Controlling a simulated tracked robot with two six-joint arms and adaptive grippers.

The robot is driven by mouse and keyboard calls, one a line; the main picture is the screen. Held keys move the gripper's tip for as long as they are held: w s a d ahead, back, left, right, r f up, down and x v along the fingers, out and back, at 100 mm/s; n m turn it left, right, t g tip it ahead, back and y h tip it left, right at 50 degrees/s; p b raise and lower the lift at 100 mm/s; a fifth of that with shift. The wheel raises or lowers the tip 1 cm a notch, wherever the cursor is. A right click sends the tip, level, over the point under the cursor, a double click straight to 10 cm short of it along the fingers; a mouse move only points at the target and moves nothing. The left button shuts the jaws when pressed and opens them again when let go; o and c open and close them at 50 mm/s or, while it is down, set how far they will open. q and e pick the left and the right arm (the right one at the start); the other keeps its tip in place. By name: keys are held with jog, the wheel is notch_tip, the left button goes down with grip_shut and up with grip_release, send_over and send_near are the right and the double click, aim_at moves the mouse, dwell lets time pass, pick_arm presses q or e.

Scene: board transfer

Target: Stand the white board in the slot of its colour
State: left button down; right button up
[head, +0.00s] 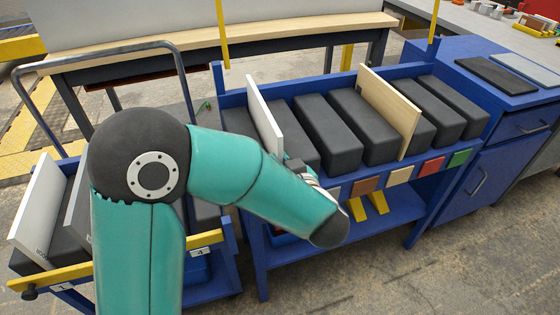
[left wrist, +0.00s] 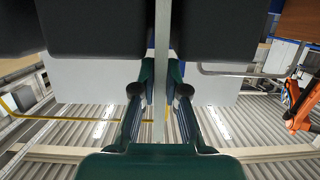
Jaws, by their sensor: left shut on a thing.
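The white board (head: 261,115) stands upright between two dark blocks near the left end of the blue rack (head: 285,90). Its lower front part is hidden behind my left arm. In the left wrist view the board shows edge-on (left wrist: 162,60), between two dark blocks. My left gripper (left wrist: 160,95) is shut on the board, with one finger on each side. In the head view the gripper is mostly hidden behind my wrist. The slot label below the board is hidden by the arm, so I cannot tell its colour. My right gripper is not in view.
A beige board (head: 388,108) stands in the rack above a beige label (head: 400,175). Brown (head: 367,186), red (head: 431,166) and green (head: 459,158) labels also show. A cart at left holds another pale board (head: 38,205) and a grey board (head: 78,210). A blue cabinet (head: 475,190) adjoins the rack's right.

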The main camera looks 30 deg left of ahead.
pick_arm(q)
jog(key=shift+s+f, duration=0.2)
jog(key=shift+f, duration=0.4)
jog(key=c, duration=1.1)
grip_release()
jog(key=shift+c, duration=0.2)
jog(key=shift+f, duration=0.1)
jog(key=r+v, duration=0.1)
jog(key=v, duration=1.1)
jog(key=shift+w, duration=0.15)
jog(key=shift+a, duration=0.1)
